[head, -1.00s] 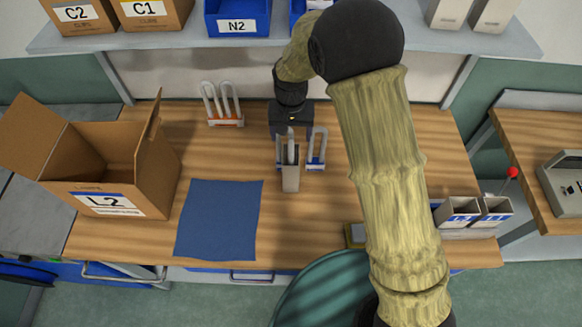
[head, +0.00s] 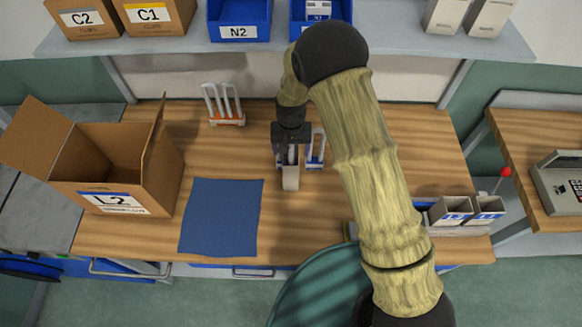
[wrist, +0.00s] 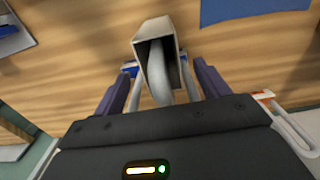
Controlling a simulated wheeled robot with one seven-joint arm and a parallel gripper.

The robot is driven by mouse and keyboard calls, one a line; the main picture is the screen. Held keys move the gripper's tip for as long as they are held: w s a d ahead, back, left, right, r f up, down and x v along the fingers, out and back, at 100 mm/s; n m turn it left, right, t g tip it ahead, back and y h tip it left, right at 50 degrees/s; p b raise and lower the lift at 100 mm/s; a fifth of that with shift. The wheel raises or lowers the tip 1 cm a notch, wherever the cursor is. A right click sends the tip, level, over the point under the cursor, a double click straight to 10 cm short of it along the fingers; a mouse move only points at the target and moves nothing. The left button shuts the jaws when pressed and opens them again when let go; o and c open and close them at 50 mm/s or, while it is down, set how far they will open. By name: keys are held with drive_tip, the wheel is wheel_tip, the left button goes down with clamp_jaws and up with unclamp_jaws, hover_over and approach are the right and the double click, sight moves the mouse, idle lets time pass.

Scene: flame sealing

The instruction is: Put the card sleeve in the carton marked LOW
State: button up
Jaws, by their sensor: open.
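A grey card sleeve (head: 291,182), a flat open-ended box, stands on the table's middle at a blue-based rack (head: 315,163) with white loops. In the wrist view the sleeve (wrist: 155,32) shows its open end, with a white loop inside it. My gripper (head: 290,158) is open; in the wrist view my gripper (wrist: 164,74) has one dark finger on each side of the sleeve, with gaps visible. An open brown carton (head: 115,172) stands at the left; its label reads L2. I can read no LOW on any carton.
A blue mat (head: 220,218) lies front left. An orange-based rack (head: 226,108) stands behind. Grey boxes (head: 468,212) stand front right. The shelf holds cartons C2 (head: 84,18) and C1 (head: 150,14) and a blue bin N2 (head: 239,20). Bare wood lies right of my arm.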

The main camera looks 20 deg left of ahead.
drive_tip(key=shift+f+p, duration=0.65)
drive_tip(key=shift+f, duration=0.9)
drive_tip(key=shift+w, duration=0.1)
drive_tip(key=c, duration=1.4)
wheel_tip(320, 180, up, 8)
drive_tip(key=p, duration=0.4)
drive_tip(key=shift+f, duration=0.25)
drive_tip(key=s+d, duration=0.1)
drive_tip(key=s, duration=0.5)
drive_tip(key=s+d+b, duration=0.1)
drive_tip(key=s, duration=0.4)
drive_tip(key=s+d, duration=0.2)
drive_tip(key=s, duration=0.4)
drive_tip(key=shift+s+f+b, duration=0.2)
drive_tip(key=shift+s+b, duration=0.1)
drive_tip(key=shift+b, duration=0.1)
